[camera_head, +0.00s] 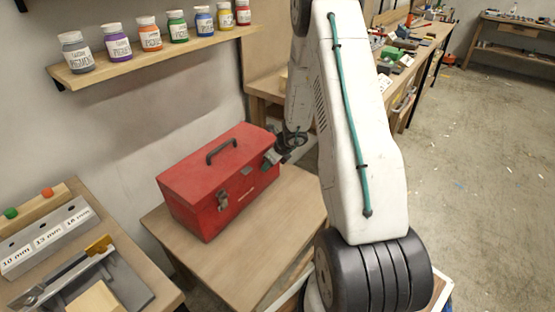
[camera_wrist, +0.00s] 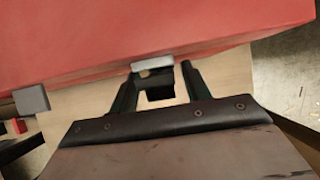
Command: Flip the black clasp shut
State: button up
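The red toolbox (camera_head: 215,180) stands on a wooden table with its lid down. A dark metal clasp (camera_head: 221,199) is on its front near the left; I cannot tell if it is latched. My gripper (camera_head: 274,156) is at the right part of the toolbox front and hides what is there. In the wrist view my gripper (camera_wrist: 160,76) is open, its two dark fingers apart. A light grey metal piece (camera_wrist: 152,63) on the red toolbox edge (camera_wrist: 95,74) lies between the fingertips. A second grey piece (camera_wrist: 32,100) is at left.
The wooden table (camera_head: 262,235) is bare in front of the toolbox. A shelf (camera_head: 150,56) with several pigment jars is on the wall above. A bench (camera_head: 150,262) with tools and labelled blocks is at lower left. A cluttered workbench (camera_head: 430,40) is behind right.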

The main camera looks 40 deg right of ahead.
jog(key=shift+s+d+f, duration=0.1)
jog(key=v, duration=0.7)
jog(key=shift+s+r, duration=0.2)
jog(key=shift+r, duration=0.2)
dwell(0.3)
jog(key=s+a+r+n+g+y, duration=0.2)
jog(key=s+a+r+n, duration=0.3)
jog(key=a+r+n, duration=0.3)
jog(key=s+a+r+n+g+y, duration=0.2)
jog(key=s+a+r+n, duration=0.3)
jog(key=a+n, duration=0.5)
jog(key=s+a+r+n+h, duration=0.2)
jog(key=s+a+r+n, duration=0.2)
jog(key=s+r+n, duration=0.3)
jog(key=s+a+r+n+h, duration=0.3)
jog(key=s+a+r+n, duration=0.2)
jog(key=s, duration=0.8)
jog(key=shift+s+a+r+n, duration=0.3)
jog(key=shift+r+n, duration=1.5)
jog(key=shift+r, duration=0.45)
